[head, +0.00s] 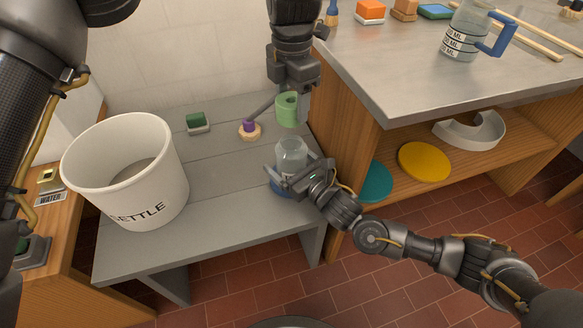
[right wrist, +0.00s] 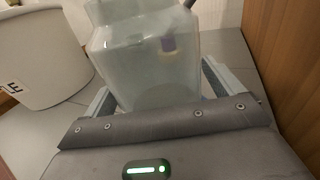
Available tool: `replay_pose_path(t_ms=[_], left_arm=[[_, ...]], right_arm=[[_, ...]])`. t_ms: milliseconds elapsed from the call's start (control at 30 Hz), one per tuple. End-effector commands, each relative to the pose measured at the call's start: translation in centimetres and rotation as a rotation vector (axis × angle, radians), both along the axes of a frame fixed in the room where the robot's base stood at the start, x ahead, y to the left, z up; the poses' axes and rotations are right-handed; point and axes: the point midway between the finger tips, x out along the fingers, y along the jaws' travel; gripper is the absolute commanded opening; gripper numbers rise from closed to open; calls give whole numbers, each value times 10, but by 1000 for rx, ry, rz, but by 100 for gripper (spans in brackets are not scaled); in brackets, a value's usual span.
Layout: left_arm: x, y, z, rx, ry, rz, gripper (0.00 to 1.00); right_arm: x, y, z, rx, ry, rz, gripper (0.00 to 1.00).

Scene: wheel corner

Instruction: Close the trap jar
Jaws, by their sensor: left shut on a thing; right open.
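The clear trap jar (head: 291,152) stands upright on a blue base (head: 279,188) at the right end of the grey bench. My right gripper (head: 291,174) reaches in from the right with its fingers open around the jar's lower part. In the right wrist view the pale, see-through jar (right wrist: 150,65) stands between the two fingers (right wrist: 155,95). My left gripper (head: 289,93) points down from the top and is shut on a green cylindrical lid (head: 288,112), with an opening in its top. The lid is above the jar and looks apart from it.
A white bucket (head: 120,165) marked "SETTLE" stands on the bench (head: 215,190) at left. A purple knob on a wooden disc (head: 249,130) and a green block (head: 196,121) lie behind. The metal-topped counter (head: 400,70) on the right carries a jug (head: 468,35).

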Motion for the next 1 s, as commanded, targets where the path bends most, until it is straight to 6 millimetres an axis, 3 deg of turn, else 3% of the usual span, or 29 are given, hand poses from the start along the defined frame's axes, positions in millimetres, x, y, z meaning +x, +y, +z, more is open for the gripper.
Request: replay_pose_path(t_ms=[100, 600, 733, 1000], left_arm=[[0, 0, 0, 0, 0, 0, 36], [0, 0, 0, 0, 0, 0, 36], [0, 0, -5, 0, 1, 0, 36], [0, -1, -43, 0, 2, 0, 36]], right_arm=[[0, 0, 0, 0, 0, 0, 93], [0, 0, 0, 0, 0, 0, 27], [0, 0, 0, 0, 0, 0, 26], [0, 0, 0, 0, 0, 0, 26]])
